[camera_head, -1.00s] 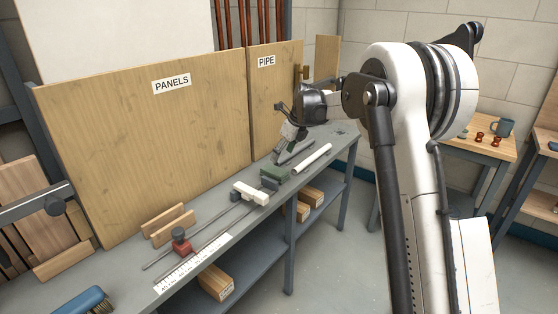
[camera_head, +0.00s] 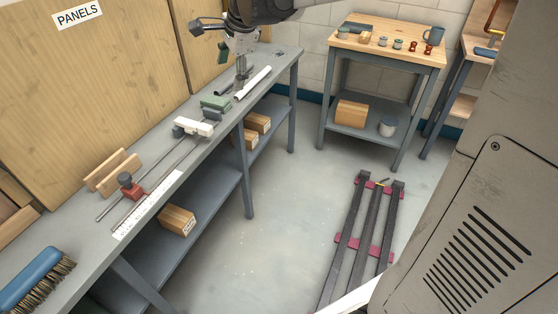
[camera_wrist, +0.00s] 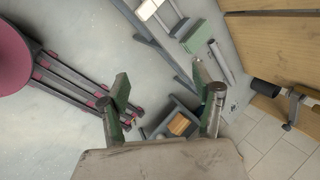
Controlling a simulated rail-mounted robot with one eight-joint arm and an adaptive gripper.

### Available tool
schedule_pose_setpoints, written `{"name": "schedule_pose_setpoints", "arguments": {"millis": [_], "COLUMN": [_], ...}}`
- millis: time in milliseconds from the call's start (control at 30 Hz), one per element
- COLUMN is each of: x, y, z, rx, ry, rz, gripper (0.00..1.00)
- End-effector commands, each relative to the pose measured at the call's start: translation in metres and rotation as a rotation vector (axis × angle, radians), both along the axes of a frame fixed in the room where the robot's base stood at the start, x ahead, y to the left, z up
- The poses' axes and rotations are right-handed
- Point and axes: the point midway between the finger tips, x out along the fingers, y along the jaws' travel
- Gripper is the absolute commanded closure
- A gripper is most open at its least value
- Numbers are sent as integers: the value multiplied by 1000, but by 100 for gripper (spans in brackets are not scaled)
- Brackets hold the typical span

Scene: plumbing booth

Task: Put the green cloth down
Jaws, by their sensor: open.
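The green cloth (camera_head: 215,102) lies as a small folded pad on the grey workbench, beyond the white fitting of the clamp. It also shows in the wrist view (camera_wrist: 197,37), beyond my fingertips and apart from them. My gripper (camera_head: 242,72) is above the bench just past the cloth in the head view. In the wrist view my gripper (camera_wrist: 165,92) has its two fingers spread wide with nothing between them.
The bench (camera_head: 88,262) carries a bar clamp (camera_head: 193,127), a white pipe (camera_head: 254,82), wood strips (camera_head: 112,170) and a blue brush (camera_head: 35,278). A wooden-topped table (camera_head: 390,38) stands at the back. Dark rails (camera_head: 362,240) lie on the floor.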

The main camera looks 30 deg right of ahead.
Motion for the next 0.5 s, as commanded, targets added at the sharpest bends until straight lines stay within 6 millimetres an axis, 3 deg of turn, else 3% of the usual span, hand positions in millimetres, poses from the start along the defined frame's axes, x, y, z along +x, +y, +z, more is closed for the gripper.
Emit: {"name": "schedule_pose_setpoints", "arguments": {"millis": [33,267,500], "x": [-19,-96,-174], "y": [2,6,8], "z": [3,6,-9], "rx": [-36,-225,-432], "ry": [-16,-95,-164], "rz": [60,361,674], "gripper": [37,37,37]}}
